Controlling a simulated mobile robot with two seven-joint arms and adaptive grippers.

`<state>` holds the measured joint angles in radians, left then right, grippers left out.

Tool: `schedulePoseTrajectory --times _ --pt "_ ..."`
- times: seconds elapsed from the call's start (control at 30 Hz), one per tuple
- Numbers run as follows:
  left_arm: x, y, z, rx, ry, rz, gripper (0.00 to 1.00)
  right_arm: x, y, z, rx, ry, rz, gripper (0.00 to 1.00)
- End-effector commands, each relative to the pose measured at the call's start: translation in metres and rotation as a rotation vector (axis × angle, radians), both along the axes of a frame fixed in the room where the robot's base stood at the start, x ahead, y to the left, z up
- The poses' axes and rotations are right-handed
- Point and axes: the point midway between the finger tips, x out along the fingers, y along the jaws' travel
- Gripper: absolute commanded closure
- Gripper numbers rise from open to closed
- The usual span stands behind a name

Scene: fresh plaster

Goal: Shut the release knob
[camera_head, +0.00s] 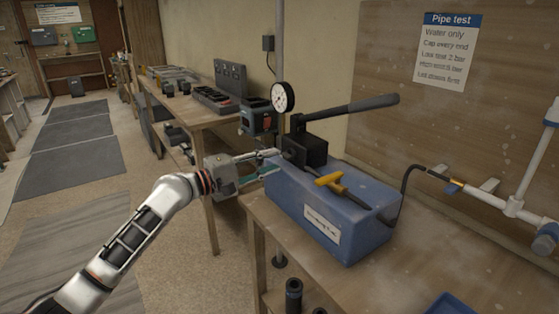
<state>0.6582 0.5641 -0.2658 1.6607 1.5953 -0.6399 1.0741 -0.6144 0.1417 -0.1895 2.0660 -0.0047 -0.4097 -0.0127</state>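The blue test pump (325,210) stands on the bench, with a black block (304,150), a long black lever (350,108) and a round white gauge (283,97). I cannot tell whether this is the release knob; no other knob shows clearly. My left gripper (272,163) is at the pump's left end, beside the black block. Its fingers look apart, with nothing clearly held; whether they touch the pump is unclear. My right gripper is not in view.
A dark hose (404,190) runs from the pump to white pipework (513,208) at the right. A second bench (193,112) with tools stands behind at the left. A blue tray (450,304) lies at the front edge. The bench right of the pump is mostly clear.

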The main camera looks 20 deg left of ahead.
Motion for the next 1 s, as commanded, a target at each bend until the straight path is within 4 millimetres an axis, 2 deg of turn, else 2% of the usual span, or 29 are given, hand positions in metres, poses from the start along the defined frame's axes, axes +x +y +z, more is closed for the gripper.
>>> schedulePoseTrajectory --times 0.2,0.57,0.7,1.0 --pt "0.021 -0.016 -0.001 0.0 0.0 0.0 0.74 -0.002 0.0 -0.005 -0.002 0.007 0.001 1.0" --pt "0.026 -0.021 -0.001 0.002 0.0 0.0 0.74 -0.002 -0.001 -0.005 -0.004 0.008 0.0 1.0" --pt "0.026 -0.02 -0.001 0.002 0.0 0.0 1.0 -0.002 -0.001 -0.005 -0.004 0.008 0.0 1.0" --pt "0.025 -0.02 -0.001 0.011 -0.006 0.0 1.0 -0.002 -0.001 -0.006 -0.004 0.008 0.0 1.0"
